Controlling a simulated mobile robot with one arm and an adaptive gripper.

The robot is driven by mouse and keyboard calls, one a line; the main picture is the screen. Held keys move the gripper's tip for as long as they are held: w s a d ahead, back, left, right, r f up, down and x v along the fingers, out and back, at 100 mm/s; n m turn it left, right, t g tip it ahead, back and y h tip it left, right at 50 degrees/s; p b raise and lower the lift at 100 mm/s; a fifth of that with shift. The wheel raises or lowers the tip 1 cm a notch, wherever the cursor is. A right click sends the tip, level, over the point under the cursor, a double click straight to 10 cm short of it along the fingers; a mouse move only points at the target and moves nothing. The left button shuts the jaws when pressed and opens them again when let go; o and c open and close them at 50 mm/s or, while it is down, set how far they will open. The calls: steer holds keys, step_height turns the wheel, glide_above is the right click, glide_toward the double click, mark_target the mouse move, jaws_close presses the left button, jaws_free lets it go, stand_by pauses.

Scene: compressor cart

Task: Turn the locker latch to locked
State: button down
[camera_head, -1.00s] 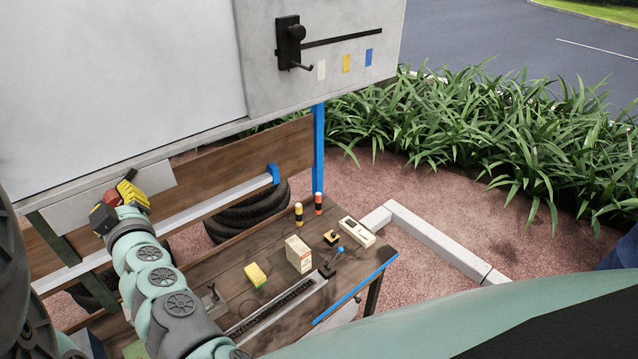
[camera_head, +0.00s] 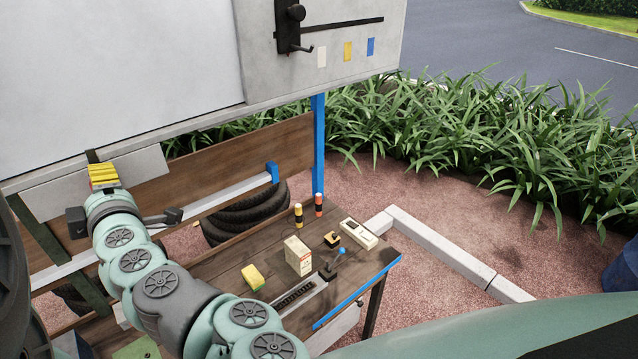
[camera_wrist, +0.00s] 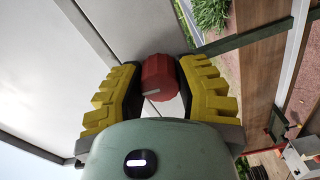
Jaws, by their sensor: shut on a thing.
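A red knob (camera_wrist: 158,77), which seems to be the locker latch, shows in the wrist view against pale panels. A short pale mark lies near its lower edge, roughly level in that picture. My gripper (camera_wrist: 158,82) has its yellow, black-lined fingers on both sides of the knob and is shut on it. In the head view my gripper (camera_head: 103,176) is at the left, in front of a small pale panel (camera_head: 148,172) below the large white panel. The knob is hidden there. I cannot read any locked or unlocked marking.
A wooden bench (camera_head: 232,262) holds a yellow block (camera_head: 253,277), a carton (camera_head: 297,255) and small devices. A blue post (camera_head: 318,140) stands behind it. A black handle (camera_head: 288,28) sits on the upper panel beside coloured tags. Tires (camera_head: 245,215) lie behind the bench.

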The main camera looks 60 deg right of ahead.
steer(key=shift+a+n, duration=0.15)
steer(key=shift+n, duration=0.45)
steer(key=c, duration=0.6)
jaws_free()
